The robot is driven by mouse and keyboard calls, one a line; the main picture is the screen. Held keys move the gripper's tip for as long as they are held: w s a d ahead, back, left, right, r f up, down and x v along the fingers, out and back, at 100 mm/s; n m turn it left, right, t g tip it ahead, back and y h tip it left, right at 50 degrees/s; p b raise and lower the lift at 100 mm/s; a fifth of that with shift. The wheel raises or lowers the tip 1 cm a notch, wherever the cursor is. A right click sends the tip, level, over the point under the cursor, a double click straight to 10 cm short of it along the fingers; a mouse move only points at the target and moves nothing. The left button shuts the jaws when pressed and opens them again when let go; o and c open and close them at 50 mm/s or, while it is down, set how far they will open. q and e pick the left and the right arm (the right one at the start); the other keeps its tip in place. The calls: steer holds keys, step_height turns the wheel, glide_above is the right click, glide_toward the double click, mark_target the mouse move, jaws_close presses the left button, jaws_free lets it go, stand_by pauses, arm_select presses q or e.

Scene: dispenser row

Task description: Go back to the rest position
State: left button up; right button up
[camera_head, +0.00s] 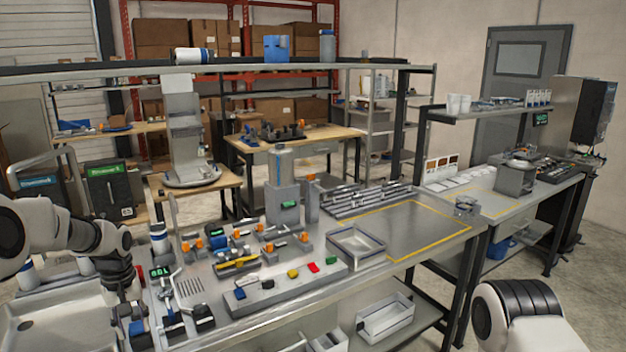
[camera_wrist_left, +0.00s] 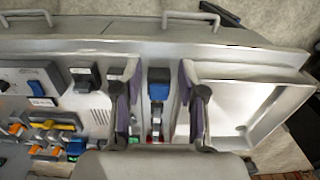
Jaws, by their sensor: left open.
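My left gripper (camera_head: 126,312) hangs down at the left end of the workbench, beside the sink-like tray, in the head view. In the left wrist view the left gripper (camera_wrist_left: 160,115) has its two dark fingers spread apart, with nothing held between them. A blue-topped lever or handle (camera_wrist_left: 158,91) on a grey strip shows below, in the gap between the fingers; I cannot tell how close it is. My right arm shows only as a white and black link at the lower right of the head view, and its gripper is out of frame.
The workbench carries a grey button panel (camera_head: 283,290) and an open metal tray (camera_head: 355,243). A pale basin (camera_wrist_left: 236,104) lies right of the fingers in the left wrist view. A yellow-outlined bench area (camera_head: 425,230) is clear. An overhead shelf (camera_head: 350,66) spans the back.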

arm_select(q)
steer(key=s+d+f+m+g+b, duration=0.1)
steer(key=s+d+f+g+b, duration=0.3)
steer(key=s+f, duration=0.8)
steer(key=s+d+f+m+g, duration=0.1)
steer(key=s+d+f, duration=0.65)
steer(key=f, duration=0.75)
steer(key=s+d+f+m+t, duration=0.1)
steer(key=s+f+m+t, duration=0.1)
steer(key=s, duration=0.6)
steer(key=s+d+f+m+t+b, duration=0.1)
steer(key=s+f+m+t, duration=0.1)
steer(key=s, duration=0.6)
steer(key=shift+s+d+t+b, duration=0.3)
steer(key=shift+s+d+t, duration=0.05)
steer(key=shift+t, duration=0.25)
arm_select(e)
step_height(320, 180, down, 6)
steer(key=w, duration=0.1)
arm_select(q)
steer(key=shift+s, duration=0.1)
arm_select(e)
steer(key=shift+f, duration=0.1)
